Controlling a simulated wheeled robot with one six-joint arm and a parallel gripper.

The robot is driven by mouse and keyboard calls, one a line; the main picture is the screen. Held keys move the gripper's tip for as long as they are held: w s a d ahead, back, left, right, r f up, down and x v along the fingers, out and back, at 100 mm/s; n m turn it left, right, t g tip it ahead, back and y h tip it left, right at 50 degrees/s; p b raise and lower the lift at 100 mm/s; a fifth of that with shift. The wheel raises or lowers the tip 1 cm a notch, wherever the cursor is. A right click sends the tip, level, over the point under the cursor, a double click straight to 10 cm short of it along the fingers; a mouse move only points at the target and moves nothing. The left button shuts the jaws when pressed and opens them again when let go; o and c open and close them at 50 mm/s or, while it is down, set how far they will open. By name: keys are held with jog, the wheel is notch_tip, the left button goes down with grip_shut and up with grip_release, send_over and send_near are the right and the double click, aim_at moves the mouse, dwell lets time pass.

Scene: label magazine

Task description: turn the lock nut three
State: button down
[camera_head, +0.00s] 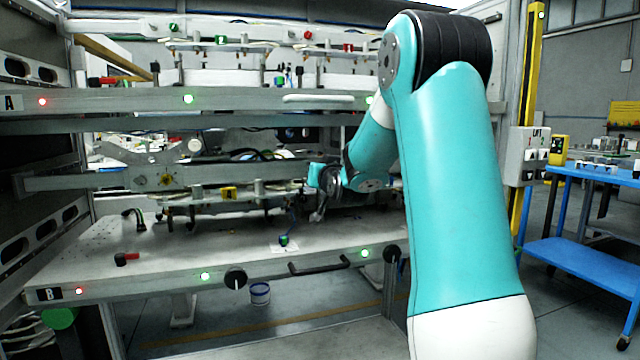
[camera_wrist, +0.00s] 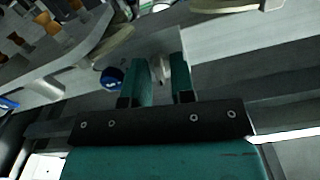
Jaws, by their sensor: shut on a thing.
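My gripper (camera_head: 318,214) reaches in between the shelves of the rack, under the middle rail and above the lower shelf B. In the wrist view its two green fingers (camera_wrist: 160,72) are shut on a small pale grey metal piece (camera_wrist: 159,65), which looks like the lock nut. No number shows on it, so I cannot tell that it is nut three. In the head view the held piece is too small to make out.
A green knob (camera_head: 284,240) stands on a white plate on the lower shelf (camera_head: 230,245). A blue knob (camera_wrist: 112,77) is left of the fingers in the wrist view. The middle rail (camera_head: 110,179) runs close above my gripper. A blue cart (camera_head: 575,255) stands at right.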

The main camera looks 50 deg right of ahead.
jog(key=shift+f+n+b, duration=0.2)
jog(key=shift+n+b, duration=0.55)
jog(key=shift+n, duration=0.25)
jog(key=c, duration=1.2)
grip_release()
jog(key=shift+c, duration=0.2)
jog(key=shift+r, duration=0.1)
jog(key=v, duration=1.7)
jog(key=shift+s+b, duration=0.2)
jog(key=shift+b, duration=0.25)
jog(key=shift+a, duration=0.1)
